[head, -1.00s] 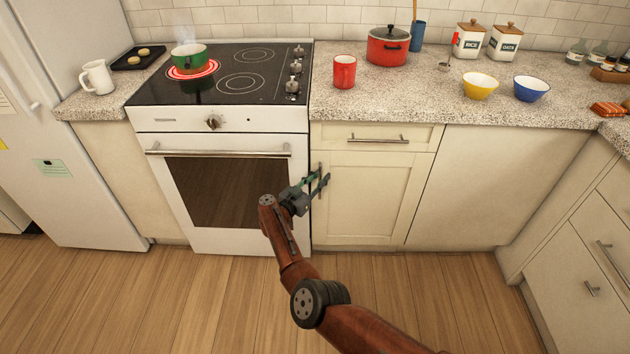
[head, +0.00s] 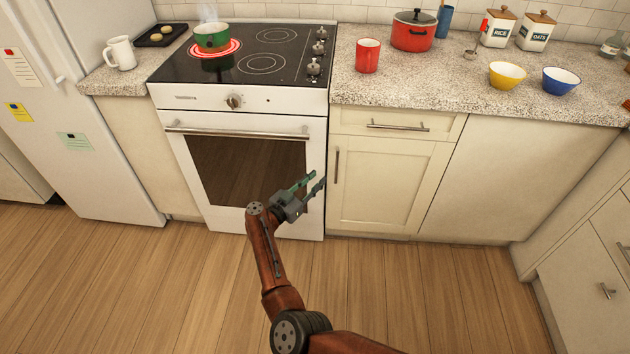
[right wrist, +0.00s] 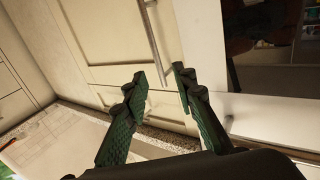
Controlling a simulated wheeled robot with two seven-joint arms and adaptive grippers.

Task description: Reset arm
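My right gripper (head: 312,185) is in front of the right edge of the oven and the left edge of the cream cabinet. In the right wrist view its two green-padded fingers (right wrist: 158,85) are apart with nothing between them. The cabinet door (head: 385,183) is shut. Its upright handle (head: 337,166) lies just beyond the fingertips and also shows in the right wrist view (right wrist: 157,45); the fingers are not around it. My left gripper is in no view.
The white oven (head: 250,160) is shut, with a green pot (head: 211,37) steaming on its glowing burner. A red mug (head: 367,56), red pot (head: 411,34), yellow bowl (head: 507,75) and blue bowl (head: 560,81) stand on the counter. The wooden floor (head: 150,270) is clear.

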